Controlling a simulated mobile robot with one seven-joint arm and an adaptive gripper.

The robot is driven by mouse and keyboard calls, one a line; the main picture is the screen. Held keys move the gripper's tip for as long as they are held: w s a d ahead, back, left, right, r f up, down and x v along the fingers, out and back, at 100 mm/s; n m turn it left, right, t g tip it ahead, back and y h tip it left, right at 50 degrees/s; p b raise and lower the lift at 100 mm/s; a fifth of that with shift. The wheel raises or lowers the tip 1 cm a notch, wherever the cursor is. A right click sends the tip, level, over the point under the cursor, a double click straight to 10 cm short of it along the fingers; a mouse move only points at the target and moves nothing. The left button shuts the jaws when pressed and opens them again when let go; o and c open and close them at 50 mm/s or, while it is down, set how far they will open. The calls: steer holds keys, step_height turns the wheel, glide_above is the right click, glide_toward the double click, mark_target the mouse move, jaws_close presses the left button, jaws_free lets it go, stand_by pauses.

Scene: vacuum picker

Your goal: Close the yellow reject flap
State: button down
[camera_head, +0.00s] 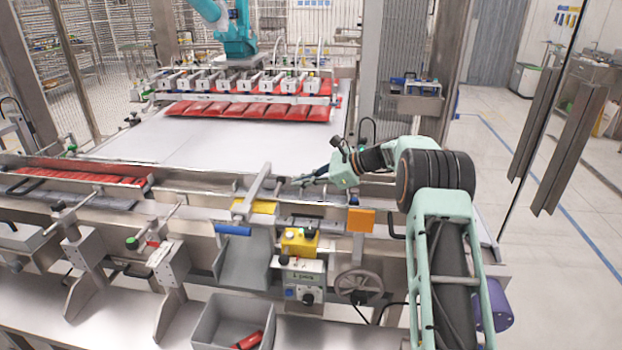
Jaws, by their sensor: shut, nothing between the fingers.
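The yellow flap (262,207) shows as a small yellow panel at the conveyor's near side, above a grey chute (246,262). A metal bar crosses in front of part of it, and I cannot tell its exact angle. My gripper (302,181) is shut and empty. My arm reaches in from the right.
An orange plate (360,220) stands on the near rail below my arm. A yellow button box (300,241) and a handwheel (359,285) sit in front. A teal robot's picker (246,84) holds red packs behind.

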steer(key=shift+x, duration=1.85)
steer(key=shift+b, duration=0.35)
